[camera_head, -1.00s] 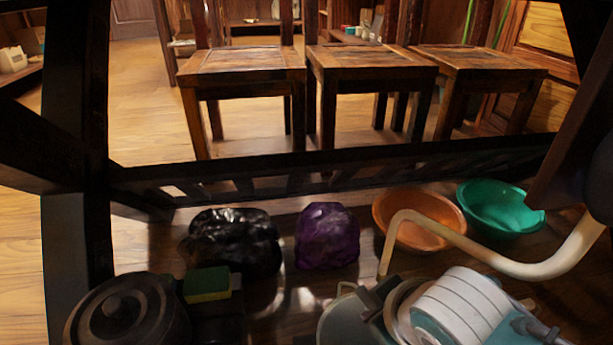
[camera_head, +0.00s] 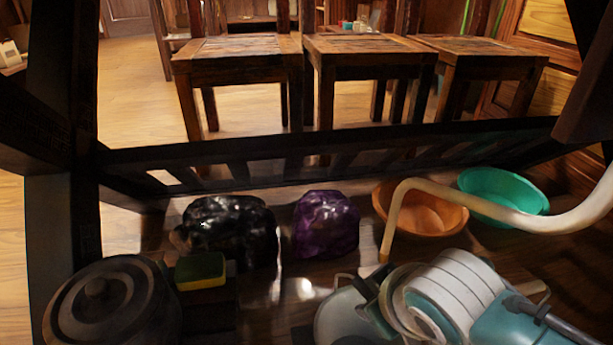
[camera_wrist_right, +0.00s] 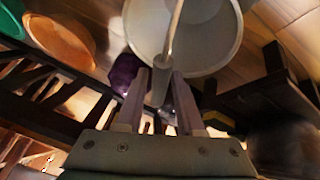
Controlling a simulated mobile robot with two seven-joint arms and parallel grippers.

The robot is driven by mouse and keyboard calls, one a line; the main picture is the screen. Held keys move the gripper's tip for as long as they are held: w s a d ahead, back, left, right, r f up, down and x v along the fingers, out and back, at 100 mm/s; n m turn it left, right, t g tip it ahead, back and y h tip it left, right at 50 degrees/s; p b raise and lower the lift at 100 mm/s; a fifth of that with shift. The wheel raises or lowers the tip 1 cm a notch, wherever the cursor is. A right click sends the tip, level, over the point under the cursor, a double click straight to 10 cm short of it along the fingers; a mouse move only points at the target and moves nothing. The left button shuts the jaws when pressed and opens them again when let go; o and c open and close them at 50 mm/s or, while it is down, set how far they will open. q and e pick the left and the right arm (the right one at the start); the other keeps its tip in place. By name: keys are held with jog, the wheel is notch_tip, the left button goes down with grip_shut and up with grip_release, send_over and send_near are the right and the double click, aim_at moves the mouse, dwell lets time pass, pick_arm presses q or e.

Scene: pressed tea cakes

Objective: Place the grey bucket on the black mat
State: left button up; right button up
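The grey bucket (camera_head: 345,318) stands at the bottom middle of the head view, partly hidden by my right arm. In the right wrist view the bucket (camera_wrist_right: 205,60) fills the top middle, and its thin handle (camera_wrist_right: 174,30) runs down toward the fingers. My right gripper (camera_wrist_right: 161,78) is at the bucket's near rim with its two fingers apart. A grey part of the handle shows between them; contact is hard to judge. The gripper also shows in the head view (camera_head: 368,288). My left gripper is out of view. I cannot make out the black mat clearly.
A black bag (camera_head: 232,228), a purple bag (camera_head: 326,225), an orange basin (camera_head: 432,215) and a green basin (camera_head: 503,195) lie behind the bucket. A dark lidded pot (camera_head: 112,305) and a yellow-green sponge (camera_head: 201,270) are left. A pale curved pipe (camera_head: 500,213) crosses at right.

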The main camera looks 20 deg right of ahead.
jog(key=shift+o, duration=1)
jog(key=shift+r, duration=0.2)
jog(key=p+v, duration=1)
jog(key=v, duration=0.2)
